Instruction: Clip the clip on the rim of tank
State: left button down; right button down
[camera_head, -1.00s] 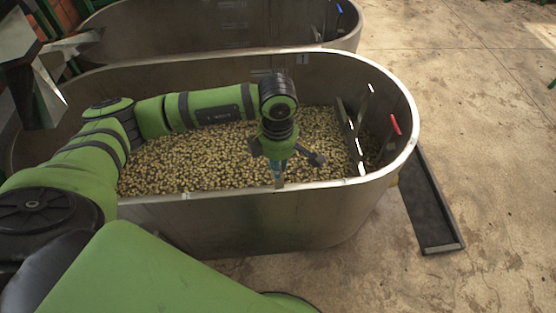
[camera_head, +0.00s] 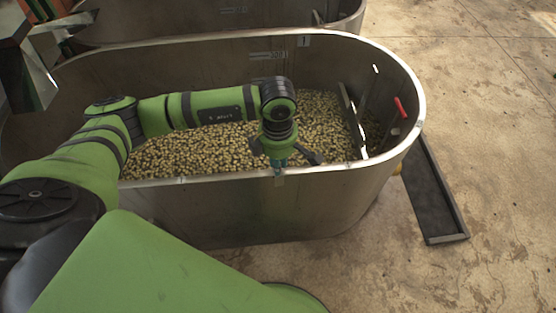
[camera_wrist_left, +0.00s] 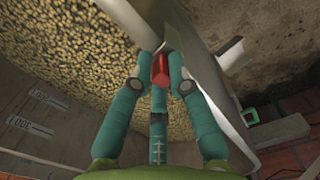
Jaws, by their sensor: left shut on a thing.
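The metal tank (camera_head: 250,215), holding many yellow-green fruits, stands before me. Its near rim (camera_head: 225,178) runs under my left gripper (camera_head: 279,168). In the left wrist view the teal fingers of the left gripper (camera_wrist_left: 160,68) are shut on a small red clip (camera_wrist_left: 160,70). In the head view the clip is too small and hidden to make out. My right gripper is not in view.
A second tank (camera_head: 190,25) stands behind. A red piece (camera_head: 400,107) is on the inner right wall, near a dark upright bar (camera_head: 350,120). A dark tray (camera_head: 435,205) lies on the floor at right. The concrete floor (camera_head: 490,120) there is clear.

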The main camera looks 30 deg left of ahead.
pick_arm(q)
jog(key=shift+f, duration=0.15)
jog(key=c, duration=1.1)
grip_release()
notch_tip(320, 180, up, 12)
